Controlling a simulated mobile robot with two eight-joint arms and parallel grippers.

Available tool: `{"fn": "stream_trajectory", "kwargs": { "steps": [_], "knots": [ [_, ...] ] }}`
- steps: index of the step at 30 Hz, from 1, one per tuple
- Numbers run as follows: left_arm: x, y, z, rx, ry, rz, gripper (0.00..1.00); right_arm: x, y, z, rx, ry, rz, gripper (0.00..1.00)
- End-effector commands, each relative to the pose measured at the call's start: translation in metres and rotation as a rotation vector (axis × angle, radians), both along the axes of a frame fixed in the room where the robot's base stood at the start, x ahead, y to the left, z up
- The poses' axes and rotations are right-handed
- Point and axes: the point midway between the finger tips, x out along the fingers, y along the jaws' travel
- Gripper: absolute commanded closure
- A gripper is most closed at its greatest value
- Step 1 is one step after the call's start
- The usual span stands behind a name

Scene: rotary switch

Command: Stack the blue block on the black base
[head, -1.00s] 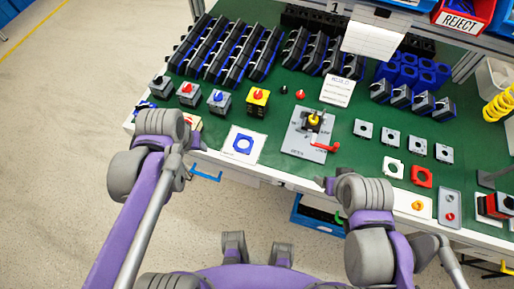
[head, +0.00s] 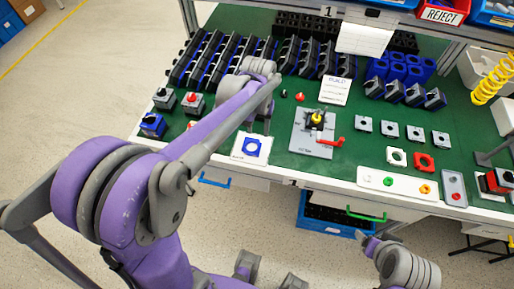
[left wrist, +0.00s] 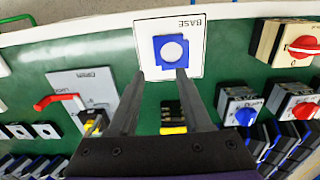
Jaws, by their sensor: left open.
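A blue square block with a round hole (head: 253,147) lies on a white card; the left wrist view shows it (left wrist: 157,49) on the card marked BASE. My left gripper (left wrist: 156,92) is open and empty, its fingers pointing towards the card with the blue block beyond their tips. A yellow and black piece (left wrist: 172,118) shows between the fingers, lower down. Black bodies with blue parts (head: 205,60) stand in rows at the back; I cannot tell which is the black base. My right gripper (head: 371,243) is below the table's front edge.
A grey fixture plate (head: 304,140) with a yellow knob and red lever (head: 331,141) stands right of the card. Switches with red and blue knobs (left wrist: 241,105) stand close to the left gripper. Small grey plates (head: 389,129) lie further right.

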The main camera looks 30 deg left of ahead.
Motion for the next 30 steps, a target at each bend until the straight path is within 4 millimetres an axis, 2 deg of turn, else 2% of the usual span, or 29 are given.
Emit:
{"fn": "stream_trajectory", "kwargs": {
  "steps": [3,11,19,23,29,30],
  "knots": [
    [0.000,0.000,-0.021,0.000,0.000,0.000,0.51,-0.001,0.000,-0.003,0.000,0.001,0.000,0.25],
    [0.000,-0.002,-0.043,0.000,-0.001,-0.001,0.51,-0.001,0.000,-0.004,0.000,0.002,0.000,0.25],
    [0.000,-0.006,-0.082,0.000,-0.001,-0.001,0.51,-0.001,0.000,-0.006,0.000,0.003,0.000,0.25],
    [0.000,-0.006,-0.089,0.000,-0.001,-0.001,0.51,-0.002,0.000,-0.006,0.000,0.003,0.000,0.25],
    [0.000,-0.006,-0.089,0.000,-0.001,-0.001,0.51,-0.002,0.000,-0.006,0.000,0.003,0.000,0.25],
    [0.000,-0.006,-0.089,0.000,-0.001,-0.001,0.57,-0.002,0.000,-0.006,0.000,0.003,0.000,0.25]
  ]
}}
